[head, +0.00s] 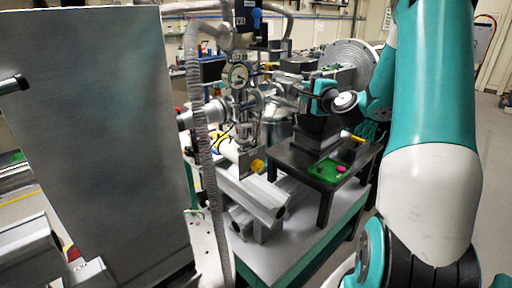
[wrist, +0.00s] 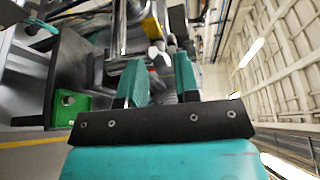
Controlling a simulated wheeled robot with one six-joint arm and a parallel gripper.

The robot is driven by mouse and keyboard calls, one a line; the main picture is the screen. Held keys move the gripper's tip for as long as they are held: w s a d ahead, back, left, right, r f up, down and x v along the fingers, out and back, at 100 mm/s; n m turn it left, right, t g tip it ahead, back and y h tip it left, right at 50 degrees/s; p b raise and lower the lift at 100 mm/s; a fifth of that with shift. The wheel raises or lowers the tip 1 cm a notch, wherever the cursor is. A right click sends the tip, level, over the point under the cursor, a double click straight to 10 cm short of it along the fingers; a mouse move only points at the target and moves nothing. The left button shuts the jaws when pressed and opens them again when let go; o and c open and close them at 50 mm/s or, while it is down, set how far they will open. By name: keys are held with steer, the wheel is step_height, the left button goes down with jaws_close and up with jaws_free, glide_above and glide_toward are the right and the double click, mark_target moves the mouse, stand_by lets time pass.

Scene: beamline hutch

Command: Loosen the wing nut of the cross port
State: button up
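My gripper shows in the wrist view (wrist: 160,72) with its two teal fingers apart and nothing held between them. A pale, winged metal piece that looks like the wing nut (wrist: 158,54) shows in the gap, around or just beyond the fingertips; I cannot tell whether they touch it. In the head view, the metal cross port (head: 246,112) stands mid-picture below a round gauge (head: 238,75). My teal wrist comes in from its right, with my gripper beside it. The wing nut cannot be made out in the head view.
A large grey panel (head: 95,140) fills the left. A round flange (head: 352,58) is behind.

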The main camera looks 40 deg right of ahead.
steer(key=b+v, duration=0.8)
steer(key=v, duration=0.8)
steer(key=w+a+f+n+g+y, duration=0.2)
steer(key=a+n+y, duration=0.1)
steer(key=a, duration=0.4)
steer(key=w+a+f+n+g+y, duration=0.2)
steer(key=a+f+n+y, duration=0.1)
steer(key=a, duration=0.5)
steer(key=w+a+f+n+g+y, duration=0.2)
steer(key=a+n+g+y, duration=0.1)
steer(key=a, duration=0.4)
steer(key=shift+a+f+n+y+p, duration=0.15)
steer(key=shift+f+n+y+p, duration=0.2)
steer(key=shift+n+y, duration=0.6)
